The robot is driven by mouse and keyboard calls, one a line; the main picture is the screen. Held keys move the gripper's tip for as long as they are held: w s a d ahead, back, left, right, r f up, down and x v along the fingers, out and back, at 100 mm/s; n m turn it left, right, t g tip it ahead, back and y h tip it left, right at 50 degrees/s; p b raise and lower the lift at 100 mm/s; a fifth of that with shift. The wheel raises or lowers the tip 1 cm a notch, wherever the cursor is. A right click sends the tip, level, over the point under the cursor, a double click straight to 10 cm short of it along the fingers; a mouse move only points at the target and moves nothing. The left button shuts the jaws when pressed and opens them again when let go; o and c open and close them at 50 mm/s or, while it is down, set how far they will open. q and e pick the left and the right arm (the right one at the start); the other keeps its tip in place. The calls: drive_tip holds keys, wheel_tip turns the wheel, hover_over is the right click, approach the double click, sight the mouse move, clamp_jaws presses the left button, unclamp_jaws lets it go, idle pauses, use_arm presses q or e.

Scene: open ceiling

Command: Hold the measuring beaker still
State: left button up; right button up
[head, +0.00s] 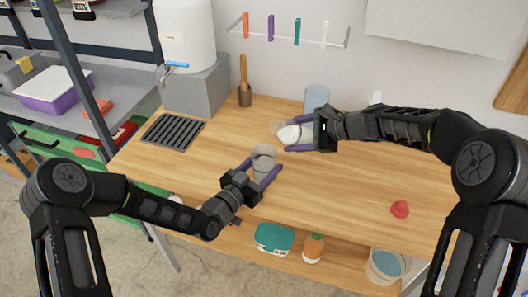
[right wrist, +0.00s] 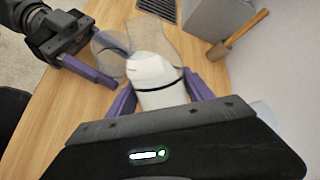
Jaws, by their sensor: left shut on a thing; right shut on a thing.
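The measuring beaker (head: 263,153) is a greyish, see-through cup, upright over the wooden worktop. My left gripper (head: 264,166) is shut on it, with purple fingers on either side. Whether its base touches the wood is hidden. My right gripper (head: 291,135) is shut on a white, rounded vessel (head: 289,133), tilted and behind the beaker to the right. In the right wrist view this white vessel (right wrist: 155,75) has a black band and lies between the purple fingers. A see-through part (right wrist: 158,32) shows beyond it. The left gripper (right wrist: 118,65) and part of the beaker (right wrist: 107,42) show at upper left.
A dark grate (head: 173,132) lies at the worktop's left. A grey block (head: 197,92) carries a white tank with a blue tap. A red object (head: 400,209) lies front right.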

drive_tip(key=shift+f+h, duration=0.3)
drive_tip(key=shift+f, duration=0.35)
drive_tip(key=shift+w+d+f+n+t+h, duration=0.15)
drive_tip(key=shift+d+n+t+h, duration=0.15)
drive_tip(key=shift+n+h, duration=0.25)
idle(0.6)
drive_tip(key=shift+r+n+t+h, duration=0.3)
drive_tip(key=shift+r+n+h, duration=0.05)
drive_tip(key=shift+r+h, duration=0.4)
idle(0.7)
drive_tip(key=shift+a+r+n+h, duration=0.3)
drive_tip(key=shift+a+r+h, duration=0.05)
drive_tip(key=shift+r+h, duration=0.2)
idle(1.0)
drive_tip(key=shift+s+r+n+t+h, duration=0.2)
drive_tip(key=shift+r+n+t+h, duration=0.25)
drive_tip(key=shift+r+h, duration=0.2)
idle(2.1)
drive_tip(key=shift+w+d+f+m+g+y, duration=0.15)
drive_tip(key=shift+d+f+m+g+y, duration=0.15)
drive_tip(key=shift+f+y, duration=0.3)
drive_tip(key=shift+w+d+f+m+g+y, duration=0.15)
drive_tip(key=shift+f+m+g+y, duration=0.15)
drive_tip(key=shift+f+y, duration=0.25)
drive_tip(key=shift+s+a, duration=0.1)
drive_tip(key=shift+a, duration=0.05)
